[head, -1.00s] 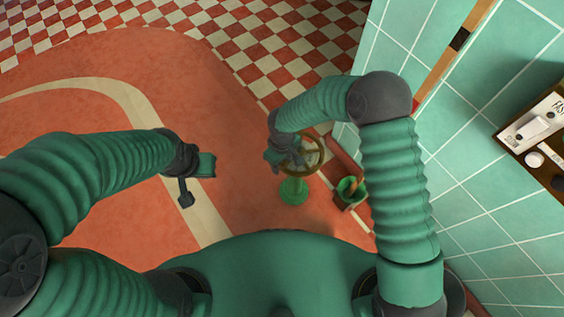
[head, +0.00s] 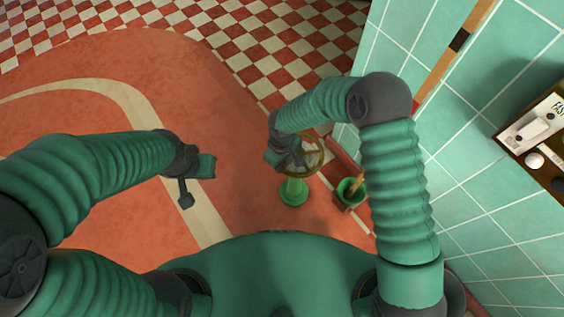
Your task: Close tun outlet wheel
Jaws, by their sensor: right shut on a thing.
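The tun outlet wheel (head: 322,157) is a brass-coloured handwheel on a green pedestal (head: 293,191), standing on the red floor in the middle of the head view. My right gripper (head: 279,155) is at the wheel's left side and shut on its rim. My own wrist hides the fingertips and part of the wheel. My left gripper (head: 198,180) is to the left of the wheel, above the floor, apart from everything. Its two fingers are spread with nothing between them.
A small green bucket (head: 350,189) with a wooden handle in it stands right of the pedestal. A green tiled wall (head: 455,150) rises on the right, with a labelled switch panel (head: 535,130). The red floor (head: 120,210) on the left is clear.

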